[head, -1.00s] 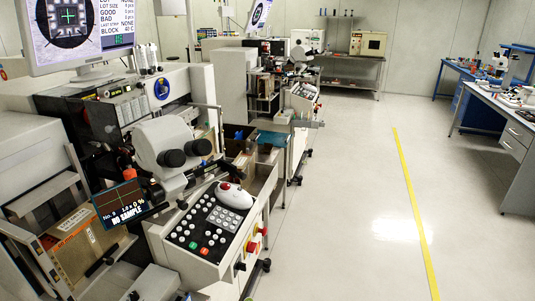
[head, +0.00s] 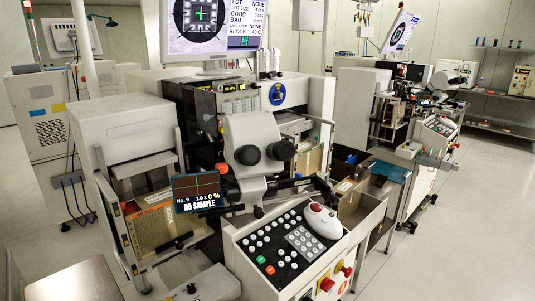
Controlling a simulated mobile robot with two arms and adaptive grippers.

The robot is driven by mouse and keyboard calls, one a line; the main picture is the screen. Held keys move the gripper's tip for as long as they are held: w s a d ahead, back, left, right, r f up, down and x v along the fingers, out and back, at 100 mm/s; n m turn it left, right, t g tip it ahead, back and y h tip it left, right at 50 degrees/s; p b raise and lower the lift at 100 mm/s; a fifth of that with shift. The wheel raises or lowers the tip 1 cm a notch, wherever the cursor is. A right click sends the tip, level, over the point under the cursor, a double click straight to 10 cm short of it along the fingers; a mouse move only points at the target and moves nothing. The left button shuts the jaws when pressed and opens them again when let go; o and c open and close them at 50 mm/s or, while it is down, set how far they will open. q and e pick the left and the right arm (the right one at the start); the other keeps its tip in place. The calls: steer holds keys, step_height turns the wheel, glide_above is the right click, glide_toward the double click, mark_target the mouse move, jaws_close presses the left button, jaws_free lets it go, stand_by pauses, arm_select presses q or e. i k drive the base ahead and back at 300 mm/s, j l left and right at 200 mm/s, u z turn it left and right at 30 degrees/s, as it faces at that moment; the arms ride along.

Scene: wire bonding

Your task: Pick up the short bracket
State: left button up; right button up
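I cannot make out a short bracket in the head view. The wire bonding machine (head: 185,95) stands in front of me, with its microscope eyepieces (head: 263,153), a small screen reading "NO SAMPLE" (head: 198,191) and a sloping control panel (head: 265,245) with a white trackball unit (head: 320,221). Neither of my grippers is in view.
A box with an orange label (head: 150,222) sits in the machine's left bay. Open bins (head: 358,207) stand right of the panel. A second machine (head: 420,120) and a shelf (head: 505,90) are behind. The floor (head: 455,235) at the right is clear.

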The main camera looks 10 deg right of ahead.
mark_target(381, 181)
steer(key=i+l, duration=0.15)
steer(key=l, duration=0.25)
steer(key=i+l, duration=0.15)
steer(key=l, duration=0.25)
steer(key=i+l+u, duration=0.1)
steer(key=l, duration=0.3)
steer(key=i+l, duration=0.15)
steer(key=l, duration=0.25)
steer(key=i+l+u, duration=0.1)
steer(key=l, duration=0.35)
steer(key=i+l, duration=0.15)
steer(key=l, duration=0.25)
steer(key=i+l, duration=0.1)
steer(key=l, duration=0.35)
steer(key=i+l+u, duration=0.1)
steer(key=l, duration=0.3)
